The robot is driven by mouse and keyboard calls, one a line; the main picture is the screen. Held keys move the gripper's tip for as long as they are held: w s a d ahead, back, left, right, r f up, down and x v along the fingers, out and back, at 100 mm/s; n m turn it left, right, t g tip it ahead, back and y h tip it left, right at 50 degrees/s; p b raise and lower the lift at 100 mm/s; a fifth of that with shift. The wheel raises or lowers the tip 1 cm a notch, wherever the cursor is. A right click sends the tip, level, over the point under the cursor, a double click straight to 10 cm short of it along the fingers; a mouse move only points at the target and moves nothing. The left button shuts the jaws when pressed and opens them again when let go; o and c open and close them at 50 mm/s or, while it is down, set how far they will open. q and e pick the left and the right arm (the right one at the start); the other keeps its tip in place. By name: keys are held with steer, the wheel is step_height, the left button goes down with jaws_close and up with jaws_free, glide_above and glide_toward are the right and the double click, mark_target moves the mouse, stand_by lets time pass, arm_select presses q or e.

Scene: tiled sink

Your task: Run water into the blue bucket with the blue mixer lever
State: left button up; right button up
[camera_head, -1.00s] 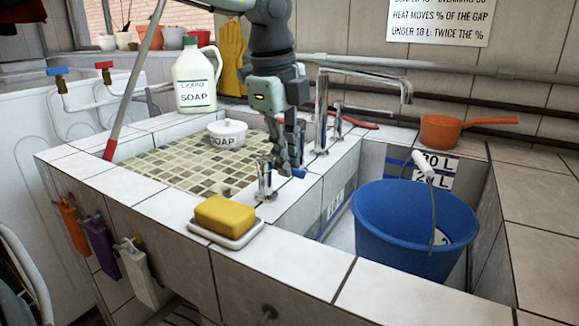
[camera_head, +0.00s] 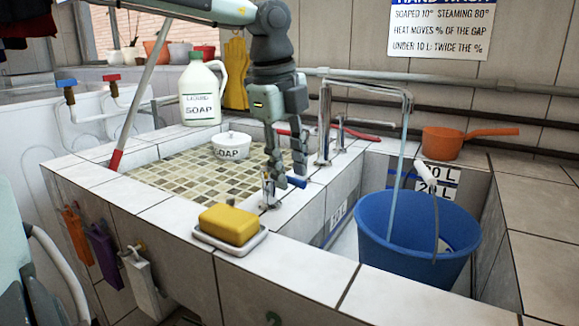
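The blue mixer lever (camera_head: 297,182) sticks out to the right from the small chrome valve body (camera_head: 268,192) on the tiled ledge. My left gripper (camera_head: 289,178) points down right at the lever, with its two fingers apart and nothing visible held between them. Whether a finger touches the lever I cannot tell. The chrome spout (camera_head: 375,88) reaches over the blue bucket (camera_head: 420,255). A thin stream of water (camera_head: 399,165) falls from its end into the bucket, which stands upright in the right-hand basin. The water level inside is hidden. My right gripper is not in view.
A yellow sponge (camera_head: 228,222) on a white dish sits on the front ledge. A white soap pot (camera_head: 232,145) and a soap jug (camera_head: 200,92) stand farther left. An orange scoop (camera_head: 443,143) lies at the back right. A red-ended pole (camera_head: 135,110) leans at the left.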

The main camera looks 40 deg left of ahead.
arm_select(q)
steer(key=shift+r, duration=0.1)
step_height(320, 180, up, 12)
steer(key=s, duration=0.2)
steer(key=shift+s+f, duration=0.2)
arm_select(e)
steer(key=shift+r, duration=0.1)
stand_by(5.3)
arm_select(q)
steer(key=f+p, duration=0.1)
steer(key=f, duration=0.2)
steer(key=w+f+p, duration=0.1)
steer(key=f, duration=0.3)
steer(key=w+f+p, duration=0.1)
steer(key=f, duration=0.2)
steer(key=shift+d+f+p, duration=0.2)
steer(key=shift+p, duration=0.15)
steer(key=shift+w+f, duration=0.2)
steer(key=shift+f, duration=0.55)
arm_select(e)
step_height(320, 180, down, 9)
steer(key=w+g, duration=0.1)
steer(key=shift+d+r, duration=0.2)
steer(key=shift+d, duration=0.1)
arm_select(q)
steer(key=shift+c, duration=0.6)
jaws_close()
